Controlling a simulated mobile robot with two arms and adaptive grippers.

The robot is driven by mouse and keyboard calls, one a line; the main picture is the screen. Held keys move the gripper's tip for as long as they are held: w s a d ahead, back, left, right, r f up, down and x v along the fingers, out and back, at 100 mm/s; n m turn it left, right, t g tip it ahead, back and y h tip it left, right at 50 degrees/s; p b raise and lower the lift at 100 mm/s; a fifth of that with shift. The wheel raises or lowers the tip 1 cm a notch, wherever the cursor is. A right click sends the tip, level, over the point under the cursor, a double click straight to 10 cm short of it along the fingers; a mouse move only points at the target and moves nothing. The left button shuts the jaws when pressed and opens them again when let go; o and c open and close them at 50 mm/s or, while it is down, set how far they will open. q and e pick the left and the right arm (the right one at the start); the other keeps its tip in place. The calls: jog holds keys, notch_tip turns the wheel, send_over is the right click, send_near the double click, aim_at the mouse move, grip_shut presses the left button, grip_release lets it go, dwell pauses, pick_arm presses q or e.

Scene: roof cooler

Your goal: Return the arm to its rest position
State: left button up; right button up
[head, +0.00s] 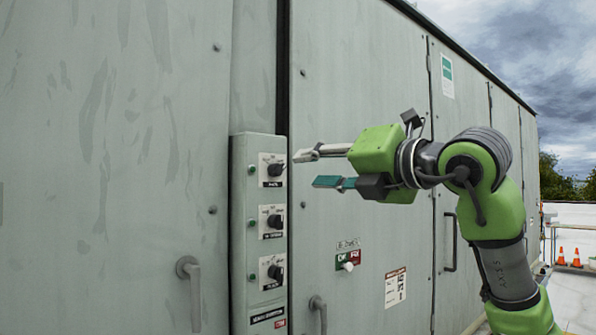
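My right arm (490,220) comes in from the right, green and grey, bent and raised in front of the cabinet. My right gripper (314,169) points left, its two fingers spread apart with nothing between them. Its fingertips are just right of the top black knob (275,169) on the grey control panel (240,200) in the picture; I cannot tell the exact gap in depth. The panel also has a middle knob (274,221) and a bottom knob (276,272). My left gripper is not in view.
The large grey cabinet (100,130) fills the left and middle. Door handles (191,290) and (319,310) stick out low down, as does a white push button (347,266). Orange cones (576,258) stand on the roof floor at the far right.

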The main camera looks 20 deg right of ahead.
jog(key=shift+v, duration=1)
